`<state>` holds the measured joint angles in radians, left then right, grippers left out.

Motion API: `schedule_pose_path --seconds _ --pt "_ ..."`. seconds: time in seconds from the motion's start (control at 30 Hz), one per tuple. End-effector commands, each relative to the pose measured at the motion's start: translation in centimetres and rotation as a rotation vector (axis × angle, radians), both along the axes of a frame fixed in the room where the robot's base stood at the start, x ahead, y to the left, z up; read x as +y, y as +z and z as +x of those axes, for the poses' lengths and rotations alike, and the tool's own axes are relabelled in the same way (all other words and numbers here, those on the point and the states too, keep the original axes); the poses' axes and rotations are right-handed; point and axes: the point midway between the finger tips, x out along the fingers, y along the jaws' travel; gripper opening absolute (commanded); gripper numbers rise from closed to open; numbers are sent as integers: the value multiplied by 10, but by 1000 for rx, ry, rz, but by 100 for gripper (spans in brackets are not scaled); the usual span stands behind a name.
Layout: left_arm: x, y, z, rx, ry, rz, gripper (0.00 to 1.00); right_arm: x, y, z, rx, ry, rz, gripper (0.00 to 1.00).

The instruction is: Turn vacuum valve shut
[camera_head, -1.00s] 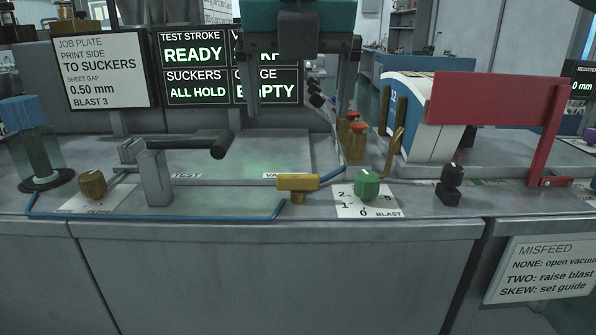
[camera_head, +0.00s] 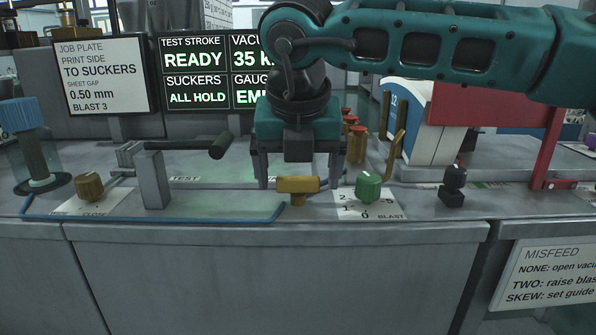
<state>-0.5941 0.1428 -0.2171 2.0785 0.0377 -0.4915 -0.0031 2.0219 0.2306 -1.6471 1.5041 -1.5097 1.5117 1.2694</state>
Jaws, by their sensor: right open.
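The vacuum valve has a yellow-brown bar handle (camera_head: 298,185) on a short stem, at the front of the grey bench. The handle lies crosswise, left to right in the picture. A blue tube (camera_head: 160,218) runs along the bench front and ends near the valve. My right gripper (camera_head: 298,178) points down over the valve, its fingers apart on the left and right of the handle. I cannot tell whether they touch it. The label behind the valve is mostly hidden. My left gripper is not in view.
A green blast knob (camera_head: 368,186) stands close on the right, and a black knob (camera_head: 453,186) farther right. A brass knob (camera_head: 89,186) and a grey post (camera_head: 153,179) are on the left. The display (camera_head: 196,72) reads READY and ALL HOLD; my arm partly covers it.

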Motion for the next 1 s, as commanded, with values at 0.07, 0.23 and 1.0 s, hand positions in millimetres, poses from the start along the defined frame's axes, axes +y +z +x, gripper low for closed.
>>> schedule_pose_path --seconds 0.07,0.23,1.0 --pt "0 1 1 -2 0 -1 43 0 0 0 0 0 0 92" --pt "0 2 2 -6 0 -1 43 0 0 0 1 0 0 81" --pt "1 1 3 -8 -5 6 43 0 0 0 1 35 1 35"
